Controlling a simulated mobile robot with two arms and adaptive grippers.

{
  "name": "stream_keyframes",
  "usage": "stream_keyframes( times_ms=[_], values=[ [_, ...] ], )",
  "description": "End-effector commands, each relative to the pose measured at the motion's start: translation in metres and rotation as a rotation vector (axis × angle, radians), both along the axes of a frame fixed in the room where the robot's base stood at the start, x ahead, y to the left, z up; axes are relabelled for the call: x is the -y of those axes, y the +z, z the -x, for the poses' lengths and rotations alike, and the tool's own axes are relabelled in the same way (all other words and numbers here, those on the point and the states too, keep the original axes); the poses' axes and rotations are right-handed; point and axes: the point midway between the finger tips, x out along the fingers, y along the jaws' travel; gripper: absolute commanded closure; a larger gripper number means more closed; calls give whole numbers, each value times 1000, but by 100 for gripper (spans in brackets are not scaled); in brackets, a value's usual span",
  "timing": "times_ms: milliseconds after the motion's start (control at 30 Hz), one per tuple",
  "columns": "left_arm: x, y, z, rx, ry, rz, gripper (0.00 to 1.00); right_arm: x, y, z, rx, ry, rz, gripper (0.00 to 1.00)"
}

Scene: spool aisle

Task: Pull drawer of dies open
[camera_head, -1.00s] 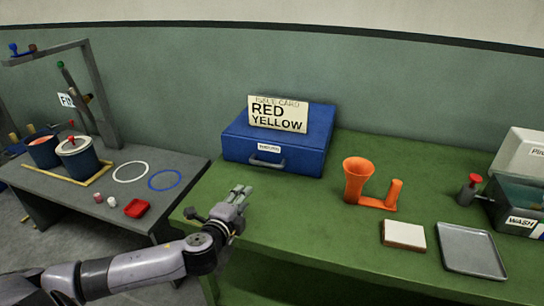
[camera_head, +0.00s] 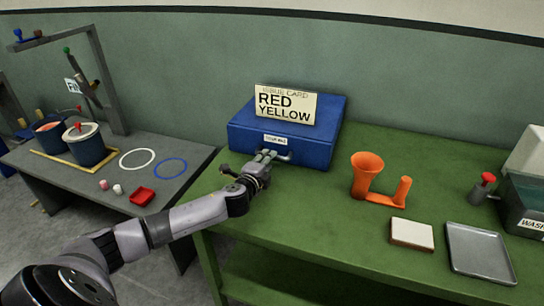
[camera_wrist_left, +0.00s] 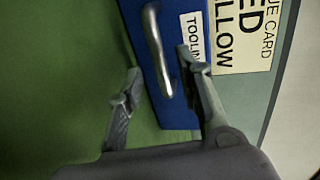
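The blue drawer box (camera_head: 310,152) stands at the back of the green bench with its front face shut flush. It has a grey bar handle (camera_head: 283,157) and a small white label (camera_head: 275,139); the handle also shows in the left wrist view (camera_wrist_left: 157,45). My left gripper (camera_head: 268,157) is at the drawer front, by the handle. In the left wrist view the two fingers (camera_wrist_left: 158,80) are spread, with the handle's end between and ahead of them; I cannot tell whether they touch it. My right gripper is not in view.
A card reading RED YELLOW (camera_head: 286,105) stands on the box. An orange funnel holder (camera_head: 380,182), a white-topped block (camera_head: 412,233) and a grey tray (camera_head: 478,252) lie to the right. A grey table (camera_head: 120,185) with pots stands left across a gap.

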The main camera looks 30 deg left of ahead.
Motion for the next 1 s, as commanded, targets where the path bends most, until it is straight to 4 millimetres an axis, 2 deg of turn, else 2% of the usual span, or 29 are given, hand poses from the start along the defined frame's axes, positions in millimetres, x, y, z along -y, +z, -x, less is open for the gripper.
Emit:
stream_keyframes(
  times_ms=[100, 300, 733, 1000],
  values=[
    [-4, -3, -20, 1, 0, 1, 67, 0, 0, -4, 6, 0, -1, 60],
    [-9, -9, -39, 0, 1, 0, 67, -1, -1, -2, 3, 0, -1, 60],
    [-11, -10, -45, 0, -1, -1, 67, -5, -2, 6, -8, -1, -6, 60],
    [-11, -10, -45, 0, 0, -1, 85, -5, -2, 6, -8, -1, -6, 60]
  ],
)
